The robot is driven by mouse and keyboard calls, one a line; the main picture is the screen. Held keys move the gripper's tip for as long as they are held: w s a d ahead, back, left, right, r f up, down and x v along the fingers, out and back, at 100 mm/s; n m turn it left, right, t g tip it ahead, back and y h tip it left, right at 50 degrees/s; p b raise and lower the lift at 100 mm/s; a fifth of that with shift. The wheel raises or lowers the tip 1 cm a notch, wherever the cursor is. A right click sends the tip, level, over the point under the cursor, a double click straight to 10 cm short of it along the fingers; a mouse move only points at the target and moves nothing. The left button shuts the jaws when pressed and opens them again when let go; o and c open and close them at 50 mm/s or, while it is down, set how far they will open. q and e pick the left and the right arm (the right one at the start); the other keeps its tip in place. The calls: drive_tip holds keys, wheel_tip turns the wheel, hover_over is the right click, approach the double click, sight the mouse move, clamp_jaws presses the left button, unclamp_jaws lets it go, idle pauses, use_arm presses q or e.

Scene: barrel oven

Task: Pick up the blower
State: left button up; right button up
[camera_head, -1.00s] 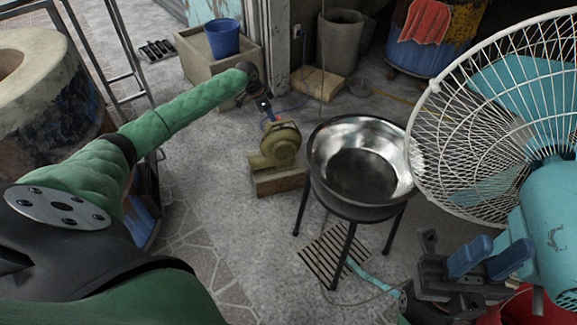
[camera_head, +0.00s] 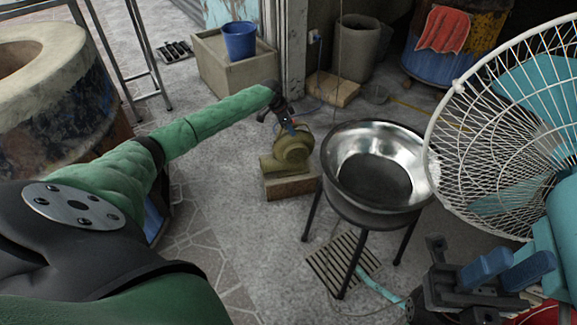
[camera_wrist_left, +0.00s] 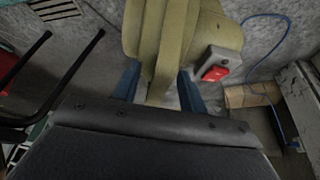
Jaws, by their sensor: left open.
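The blower (camera_head: 293,148) is an olive-yellow snail-shaped housing on a small brick-like block (camera_head: 290,187) on the floor, left of the metal bowl. In the left wrist view, the blower (camera_wrist_left: 200,35) fills the top middle, with a grey box and red switch (camera_wrist_left: 215,73) on its side. My left gripper (camera_head: 291,128) reaches down at the top of the blower. In the left wrist view its two blue fingers (camera_wrist_left: 158,88) stand open, one on each side of a narrow part of the blower. Contact cannot be told. My right gripper (camera_head: 508,262) is at the lower right, its two blue fingers apart.
A metal bowl on a black stand (camera_head: 375,170) stands close right of the blower. A large caged fan (camera_head: 500,130) fills the right side. A concrete trough (camera_head: 225,75) with a blue bucket (camera_head: 239,41) stands behind. Bare floor lies left of the blower.

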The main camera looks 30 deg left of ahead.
use_arm(q)
drive_tip(key=shift+c, duration=0.4)
clamp_jaws()
drive_tip(key=shift+w+r, duration=0.2)
drive_tip(key=shift+r, duration=0.25)
drive_tip(key=shift+f, duration=0.15)
